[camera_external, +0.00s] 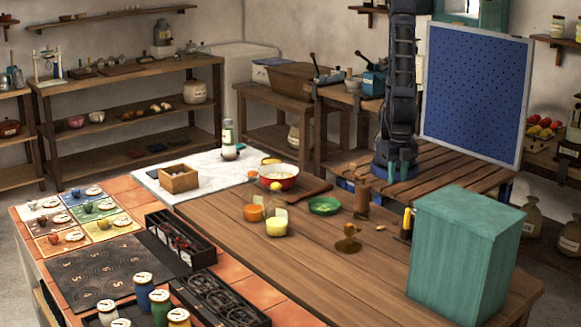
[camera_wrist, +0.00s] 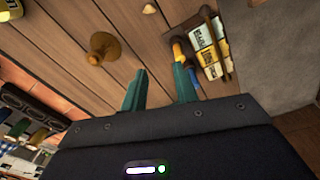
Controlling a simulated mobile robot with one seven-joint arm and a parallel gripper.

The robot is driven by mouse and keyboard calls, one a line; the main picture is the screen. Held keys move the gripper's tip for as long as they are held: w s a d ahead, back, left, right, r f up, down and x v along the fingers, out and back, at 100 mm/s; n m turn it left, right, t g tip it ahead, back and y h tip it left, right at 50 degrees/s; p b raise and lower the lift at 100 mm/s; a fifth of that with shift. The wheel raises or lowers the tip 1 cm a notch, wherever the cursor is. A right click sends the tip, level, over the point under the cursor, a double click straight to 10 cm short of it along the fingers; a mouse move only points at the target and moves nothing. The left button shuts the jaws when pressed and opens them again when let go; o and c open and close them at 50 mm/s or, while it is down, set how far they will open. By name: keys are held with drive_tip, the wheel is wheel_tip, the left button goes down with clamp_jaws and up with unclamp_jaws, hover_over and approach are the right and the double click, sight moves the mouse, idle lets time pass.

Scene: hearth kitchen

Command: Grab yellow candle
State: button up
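The yellow candle (camera_external: 407,218) stands upright near the right side of the wooden table, just left of the teal box. In the wrist view, a small yellow-orange thing (camera_wrist: 177,48) with a blue part shows just beyond the right fingertip; I cannot tell for sure that it is the candle. My gripper (camera_external: 398,178) points down above and behind the candle in the external view. Its two teal fingers are apart with nothing between them in the wrist view (camera_wrist: 159,70).
The large teal box (camera_external: 460,260) stands close to the candle. A brown wooden item (camera_external: 362,200), an amber-brown piece (camera_external: 348,242), a green dish (camera_external: 324,206) and a red bowl (camera_external: 279,177) stand to its left. Labelled pieces (camera_wrist: 205,45) lie near the fingers. The table's front middle is clear.

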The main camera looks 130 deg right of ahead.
sight(407, 218)
drive_tip(key=shift+n, duration=0.7)
drive_tip(key=a+f, duration=0.1)
drive_tip(key=a, duration=0.1)
drive_tip(key=s+a+f, duration=0.1)
drive_tip(key=f, duration=0.1)
drive_tip(key=shift+s+a+f, duration=0.15)
drive_tip(key=shift+a+f, duration=0.15)
drive_tip(key=shift+a, duration=0.1)
drive_tip(key=shift+s+a+f, duration=0.1)
drive_tip(key=shift+a+f, duration=0.05)
drive_tip(key=shift+f, duration=0.1)
drive_tip(key=shift+s+a+f, duration=0.1)
drive_tip(key=shift+f, duration=2.55)
drive_tip(key=shift+s+a+f, duration=0.1)
drive_tip(key=shift+f, duration=2.5)
clamp_jaws()
